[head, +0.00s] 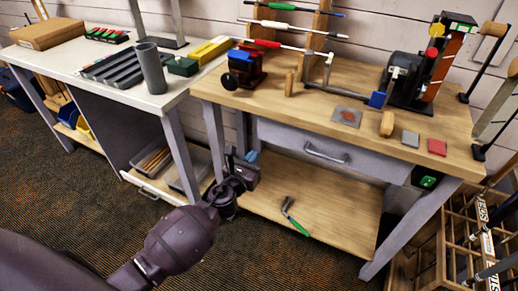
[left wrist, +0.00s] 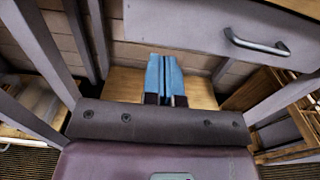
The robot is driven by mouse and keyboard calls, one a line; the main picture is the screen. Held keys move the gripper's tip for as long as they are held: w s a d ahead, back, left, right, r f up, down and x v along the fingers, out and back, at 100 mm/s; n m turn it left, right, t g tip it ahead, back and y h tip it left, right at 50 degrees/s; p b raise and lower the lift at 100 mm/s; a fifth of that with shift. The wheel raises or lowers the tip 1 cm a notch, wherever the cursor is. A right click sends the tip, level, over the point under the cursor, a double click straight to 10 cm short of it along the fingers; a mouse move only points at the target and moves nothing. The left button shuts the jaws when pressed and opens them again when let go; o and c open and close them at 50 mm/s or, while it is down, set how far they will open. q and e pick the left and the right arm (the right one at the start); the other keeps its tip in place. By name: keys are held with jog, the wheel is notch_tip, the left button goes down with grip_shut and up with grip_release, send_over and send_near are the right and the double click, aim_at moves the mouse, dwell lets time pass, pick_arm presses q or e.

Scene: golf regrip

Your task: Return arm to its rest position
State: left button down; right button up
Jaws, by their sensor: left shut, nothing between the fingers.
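My left arm reaches in from the lower left of the head view. Its gripper (head: 251,157) is in front of the wooden workbench (head: 262,98), below the level of its top. In the left wrist view the two blue fingers of the gripper (left wrist: 164,75) lie side by side, shut with nothing between them. My right gripper is in neither view.
The drawer handle (head: 326,153) is close to the right of my left gripper. A hook-shaped tool with a green end (head: 294,216) lies on the lower shelf (head: 330,222). A white-topped bench (head: 60,65) stands at left. A wooden rack (head: 455,235) stands at right.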

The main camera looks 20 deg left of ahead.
pick_arm(q)
jog(key=s+a+f+n+g+p, duration=0.1)
jog(key=s+f+n+g, duration=0.2)
jog(key=s+n, duration=1.2)
jog(key=s+a+f+n+g+p, duration=0.1)
jog(key=s+f+n+g, duration=0.3)
jog(key=s+n, duration=1.2)
jog(key=f+n, duration=0.1)
jog(key=n, duration=0.3)
jog(key=shift+s+y+p, duration=0.2)
jog(key=shift+y+p, duration=0.1)
jog(key=shift+p, duration=0.05)
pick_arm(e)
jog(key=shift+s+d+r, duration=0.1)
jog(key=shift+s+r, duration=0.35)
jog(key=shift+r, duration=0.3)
